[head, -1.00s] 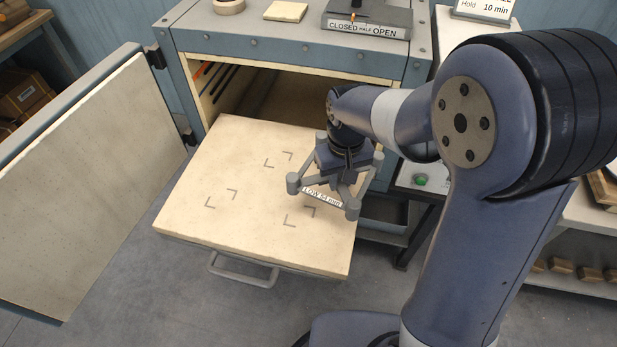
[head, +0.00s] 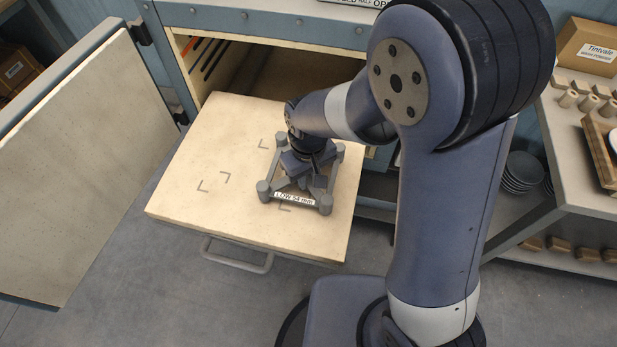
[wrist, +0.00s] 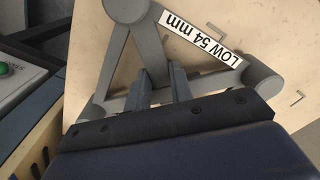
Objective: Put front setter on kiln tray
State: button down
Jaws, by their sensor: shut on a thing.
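The front setter (head: 325,205) is a grey frame with round corner posts and a white label reading "LOW 54 mm". My gripper (head: 308,180) is shut on its middle. In the wrist view the two fingers (wrist: 158,90) close on the setter's bars (wrist: 150,45). The setter is over the right part of the cream kiln tray (head: 185,180), which is pulled out of the kiln. It looks roughly level. I cannot tell whether its posts touch the tray. Dark corner marks on the tray show to its left, and some are partly hidden under it.
The kiln door (head: 80,160) stands open on the left. The kiln (head: 260,30) is behind the tray. A bench (head: 575,150) with several small posts, a cardboard box (head: 590,48) and a wooden tray (head: 600,140) is on the right, with dark plates (head: 522,172) below.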

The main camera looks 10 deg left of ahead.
aim_at(309, 180)
jog(key=shift+f, duration=0.65)
jog(key=shift+f, duration=0.2)
jog(key=c, duration=1.3)
grip_release()
jog(key=shift+o, duration=0.2)
jog(key=shift+r, duration=0.1)
notch_tip(309, 180, up, 12)
jog(key=shift+r, duration=0.1)
